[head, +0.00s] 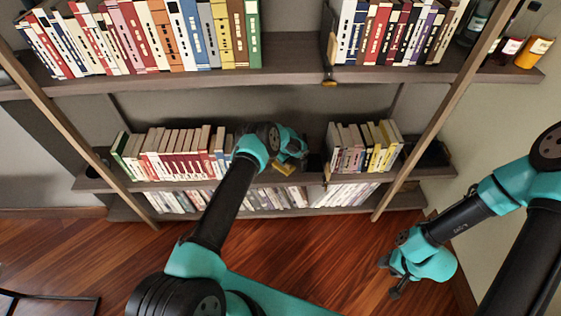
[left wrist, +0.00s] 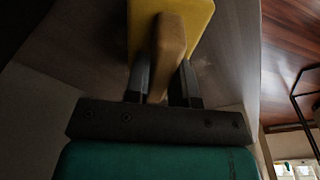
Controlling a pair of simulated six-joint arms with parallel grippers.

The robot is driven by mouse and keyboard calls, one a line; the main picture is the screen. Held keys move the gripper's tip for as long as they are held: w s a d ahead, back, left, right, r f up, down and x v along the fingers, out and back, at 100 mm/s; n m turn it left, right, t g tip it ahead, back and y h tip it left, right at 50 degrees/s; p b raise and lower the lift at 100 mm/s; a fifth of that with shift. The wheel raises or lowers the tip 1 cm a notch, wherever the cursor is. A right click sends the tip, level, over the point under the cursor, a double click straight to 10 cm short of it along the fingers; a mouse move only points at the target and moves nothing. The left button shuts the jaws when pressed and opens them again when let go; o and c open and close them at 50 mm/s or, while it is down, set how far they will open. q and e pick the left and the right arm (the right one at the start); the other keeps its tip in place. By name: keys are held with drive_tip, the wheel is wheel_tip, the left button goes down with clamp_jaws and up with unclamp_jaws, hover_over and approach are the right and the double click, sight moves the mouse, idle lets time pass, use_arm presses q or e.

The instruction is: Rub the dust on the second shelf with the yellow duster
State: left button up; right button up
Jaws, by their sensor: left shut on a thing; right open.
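The yellow duster (head: 284,169) is at the second shelf (head: 225,184), in the gap between two rows of books. In the left wrist view the duster has a yellow pad (left wrist: 202,15) and a brown handle (left wrist: 168,45). My left gripper (left wrist: 164,82) is shut on this handle. In the head view my left gripper (head: 289,161) reaches into the gap, and my arm partly hides the shelf there. I cannot make out the dust or whether the pad touches the shelf. My right gripper (head: 392,279) is open and empty, low over the floor at the right.
Books (head: 180,150) stand left of the gap and more books (head: 362,146) stand right of it. A slanted wooden post (head: 440,105) stands at the right.

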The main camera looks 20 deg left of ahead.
use_arm(q)
drive_tip(key=shift+w+d, duration=0.1)
drive_tip(key=shift+d, duration=0.5)
